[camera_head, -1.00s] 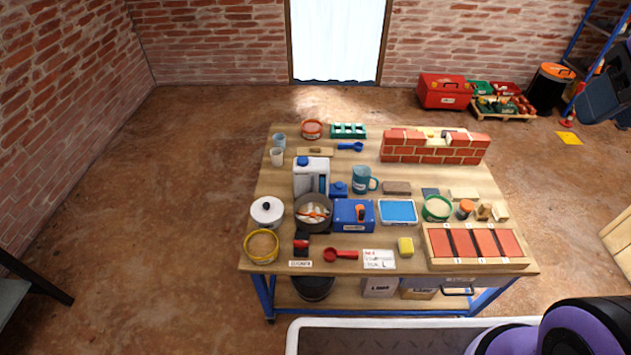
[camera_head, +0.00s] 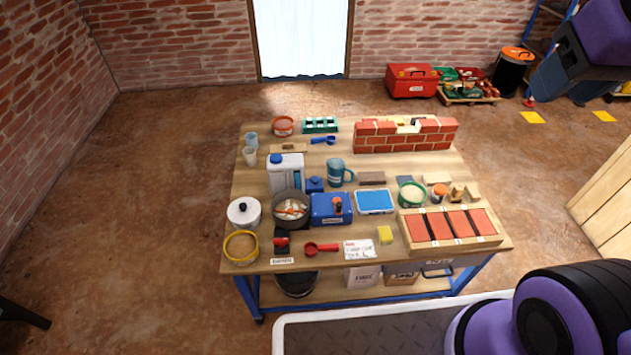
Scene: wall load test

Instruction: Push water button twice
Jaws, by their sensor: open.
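A white water container with a blue cap (camera_head: 286,174) stands on the left half of the workbench. A small blue block with a rounded top (camera_head: 314,185), which looks like the water button, sits at its right side. A teal mug (camera_head: 337,172) stands to the right of the blue block. Nothing touches the top of the blue block. My purple arm shows at the upper right and lower right, well away from the button. My gripper's fingers are not visible.
A blue box with an orange part (camera_head: 331,210) and a blue-filled tray (camera_head: 375,202) lie close in front of the button. A small brick wall (camera_head: 405,137) stands at the back right. Open floor lies left of the workbench (camera_head: 350,256).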

